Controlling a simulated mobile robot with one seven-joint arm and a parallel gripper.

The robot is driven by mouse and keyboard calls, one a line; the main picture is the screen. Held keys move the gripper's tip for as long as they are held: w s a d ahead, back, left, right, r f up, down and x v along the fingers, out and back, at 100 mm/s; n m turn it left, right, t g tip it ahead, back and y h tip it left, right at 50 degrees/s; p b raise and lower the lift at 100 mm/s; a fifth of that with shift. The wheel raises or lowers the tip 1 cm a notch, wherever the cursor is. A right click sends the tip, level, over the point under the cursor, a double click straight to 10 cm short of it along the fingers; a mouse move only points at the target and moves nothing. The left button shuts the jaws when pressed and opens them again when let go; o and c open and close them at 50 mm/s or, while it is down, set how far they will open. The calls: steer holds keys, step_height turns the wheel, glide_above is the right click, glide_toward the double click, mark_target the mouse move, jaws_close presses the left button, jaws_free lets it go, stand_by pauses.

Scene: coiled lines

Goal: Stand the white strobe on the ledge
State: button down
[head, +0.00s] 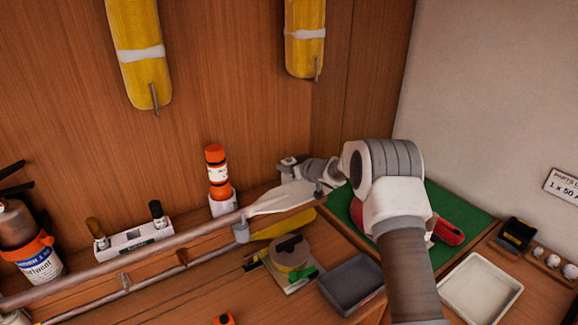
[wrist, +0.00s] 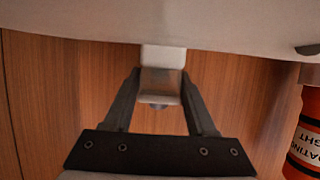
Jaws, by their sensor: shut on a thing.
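In the wrist view my gripper (wrist: 160,80) has its two dark fingers closed on a small block, white above and greyish below, which I take for the white strobe (wrist: 163,56). Its upper end is cut off by a broad pale surface across the top of the picture. In the head view my arm reaches in from the lower right and bends left; I cannot clearly make out the fingers or the strobe there. The wooden ledge (head: 192,221) runs along the back wall behind a grey rail (head: 150,254). I see no contact between strobe and ledge.
An orange floating light (head: 217,172) stands in a white holder on the ledge; it also shows at right in the wrist view (wrist: 307,130). A white rack (head: 132,240) and a canister (head: 38,262) stand farther left. A grey tray (head: 352,284) and green mat (head: 462,208) lie lower right.

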steer(key=shift+f+b, duration=0.3)
steer(key=shift+f, duration=0.25)
steer(key=shift+c, duration=0.6)
jaws_free()
steer(key=s+d+r+m+h+b, duration=0.1)
steer(key=s+d+r+m+h, duration=0.15)
steer(key=s+d+r, duration=0.6)
steer(key=s+d+r+m+h, duration=0.1)
steer(key=s+d+r+h, duration=0.3)
steer(key=s, duration=0.7)
steer(key=s+d+r+m+h+b, duration=0.1)
steer(key=s+d+r+m+h, duration=0.1)
steer(key=s+d+r, duration=0.6)
steer(key=s+a+f+g, duration=0.2)
steer(key=s, duration=1.1)
steer(key=s+a+f+m+g+y, duration=0.1)
steer(key=s+a+g, duration=0.1)
steer(key=s, duration=1.2)
steer(key=shift+a+f+g, duration=0.2)
steer(key=shift+f+g, duration=0.15)
steer(key=shift+g, duration=0.45)
